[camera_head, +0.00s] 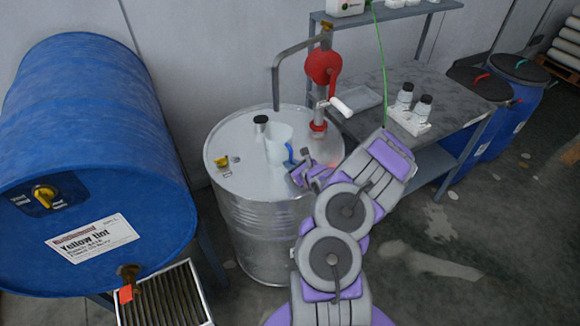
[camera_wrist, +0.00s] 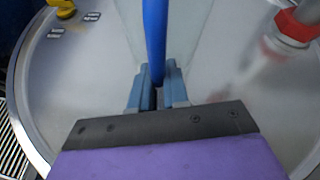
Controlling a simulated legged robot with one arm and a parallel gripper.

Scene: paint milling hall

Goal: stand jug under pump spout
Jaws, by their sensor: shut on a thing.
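The jug (camera_head: 278,142) is a translucent whitish vessel with a blue handle (camera_head: 290,152). It is at the top of the steel drum (camera_head: 262,190), below the pump spout (camera_head: 276,92); I cannot tell whether its base touches the lid. The hand pump (camera_head: 322,68) is red with a grey bent pipe, and its spout end hangs above the jug. My gripper (camera_head: 298,170) is beside the jug on its right front side. In the wrist view my gripper (camera_wrist: 158,92) is shut on the blue handle (camera_wrist: 155,38), and the jug wall (camera_wrist: 190,45) shows behind it.
A black cap (camera_head: 260,120) and a yellow bung (camera_head: 221,161) are on the drum lid. A blue "Yellow tint" drum (camera_head: 95,150) lies at left above a grated tray (camera_head: 165,298). A grey bench (camera_head: 450,105) with small white bottles stands at right, with blue barrels (camera_head: 520,85) beyond.

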